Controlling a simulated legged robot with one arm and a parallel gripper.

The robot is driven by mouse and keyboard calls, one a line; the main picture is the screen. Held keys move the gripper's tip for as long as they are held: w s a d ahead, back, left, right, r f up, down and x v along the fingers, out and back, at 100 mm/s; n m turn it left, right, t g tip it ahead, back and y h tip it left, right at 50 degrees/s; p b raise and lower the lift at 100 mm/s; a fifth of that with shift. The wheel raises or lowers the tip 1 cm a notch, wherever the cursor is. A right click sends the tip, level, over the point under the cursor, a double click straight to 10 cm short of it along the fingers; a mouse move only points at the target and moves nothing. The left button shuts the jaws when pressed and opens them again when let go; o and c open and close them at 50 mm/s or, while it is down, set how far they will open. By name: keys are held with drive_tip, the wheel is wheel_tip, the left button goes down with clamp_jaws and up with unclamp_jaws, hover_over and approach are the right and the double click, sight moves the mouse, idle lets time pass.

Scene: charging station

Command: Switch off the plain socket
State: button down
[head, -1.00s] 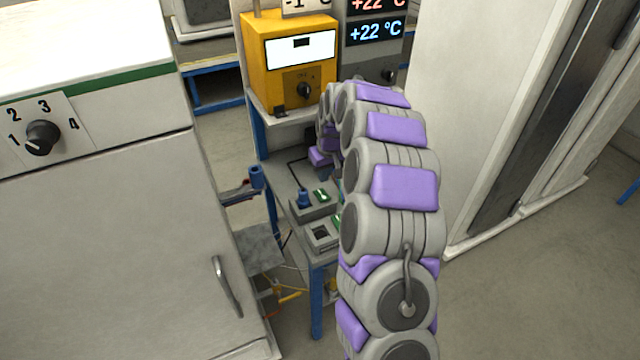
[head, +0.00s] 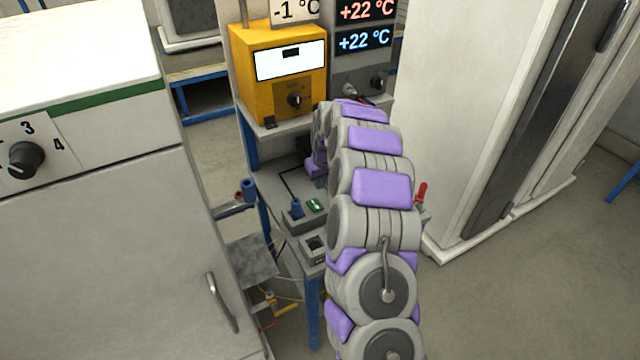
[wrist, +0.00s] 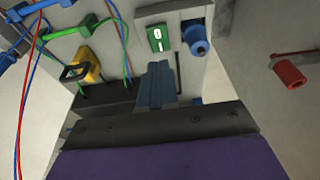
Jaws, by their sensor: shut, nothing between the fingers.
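In the head view, a grey socket with a blue plug (head: 297,208) and a green rocker switch (head: 315,205) sits on the bench. Closer to me is a grey socket without a plug (head: 315,243); my arm covers what is to its right. In the wrist view, a green switch (wrist: 157,38) marked 0 and I is beside a blue plug (wrist: 195,38) on a grey block. My gripper (wrist: 157,68) is shut and empty, its blue fingers just below that switch in the picture; contact cannot be told. The arm hides my gripper in the head view.
A yellow device (head: 280,75) stands on a shelf above the bench. A white cabinet (head: 90,230) is at left and a tall white one (head: 450,110) at right. The wrist view shows cables with green plugs (wrist: 80,22), a yellow-black plug (wrist: 82,70) and a red knob (wrist: 290,73).

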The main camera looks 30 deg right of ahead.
sight(318, 209)
drive_tip(key=x, duration=0.3)
drive_tip(key=b+x, duration=0.1)
drive_tip(key=x, duration=0.3)
drive_tip(key=s+b+x, duration=0.1)
drive_tip(key=x, duration=0.2)
drive_tip(key=shift+a+f, duration=0.1)
drive_tip(key=shift+f, duration=0.85)
drive_tip(key=shift+s+f+t, duration=0.25)
drive_tip(key=shift+f+t, duration=0.15)
drive_tip(key=shift+w, duration=0.1)
drive_tip(key=shift+r, duration=0.15)
drive_tip(key=shift+r, duration=0.7)
